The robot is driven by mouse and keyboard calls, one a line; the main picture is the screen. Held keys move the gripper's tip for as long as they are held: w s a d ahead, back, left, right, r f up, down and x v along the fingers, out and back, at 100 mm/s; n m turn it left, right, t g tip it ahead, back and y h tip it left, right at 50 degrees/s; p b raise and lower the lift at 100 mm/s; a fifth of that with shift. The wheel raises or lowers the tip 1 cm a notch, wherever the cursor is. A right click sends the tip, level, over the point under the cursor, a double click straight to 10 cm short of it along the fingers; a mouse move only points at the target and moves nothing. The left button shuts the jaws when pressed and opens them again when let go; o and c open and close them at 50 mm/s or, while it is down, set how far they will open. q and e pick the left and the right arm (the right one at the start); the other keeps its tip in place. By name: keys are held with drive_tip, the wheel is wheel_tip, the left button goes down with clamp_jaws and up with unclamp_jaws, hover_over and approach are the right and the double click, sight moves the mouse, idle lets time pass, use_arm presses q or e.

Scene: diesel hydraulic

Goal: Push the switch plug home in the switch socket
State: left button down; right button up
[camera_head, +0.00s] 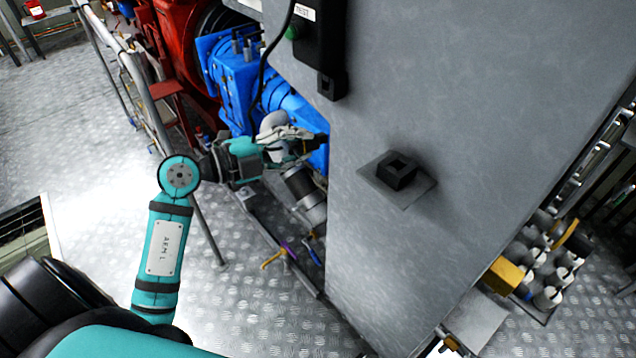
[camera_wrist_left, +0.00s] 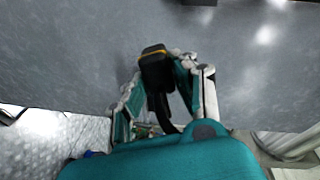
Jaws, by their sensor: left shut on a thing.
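The switch socket (camera_head: 397,170) is a black square block with a dark opening, on a grey plate fixed to the large grey cabinet wall. My left gripper (camera_head: 303,143) is left of it in the head view, clear of it, near the cabinet's left edge. In the left wrist view, the gripper (camera_wrist_left: 172,75) is shut on the switch plug (camera_wrist_left: 154,58), a black block with a yellow band. A black cable trails from the plug between the fingers. In the head view the plug is hard to make out. My right gripper is not in view.
A black box labelled TEST (camera_head: 318,40) with a green button hangs on the cabinet (camera_head: 470,90). A black cable (camera_head: 263,65) runs down beside it. Blue machinery (camera_head: 235,75) and a handrail (camera_head: 150,105) stand left. Bare wall lies between gripper and socket.

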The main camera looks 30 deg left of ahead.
use_arm(q)
drive_tip(key=w+a+r+m+t+y, duration=0.1)
drive_tip(key=w+a+r+t+y, duration=0.1)
drive_tip(key=a+r, duration=0.2)
drive_tip(key=shift+w+a+r+t, duration=0.15)
drive_tip(key=shift+w+a+t, duration=0.25)
drive_tip(key=shift+a, duration=0.6)
drive_tip(key=shift+p+x, duration=1.8)
drive_tip(key=shift+x, duration=0.75)
drive_tip(key=shift+p, duration=0.45)
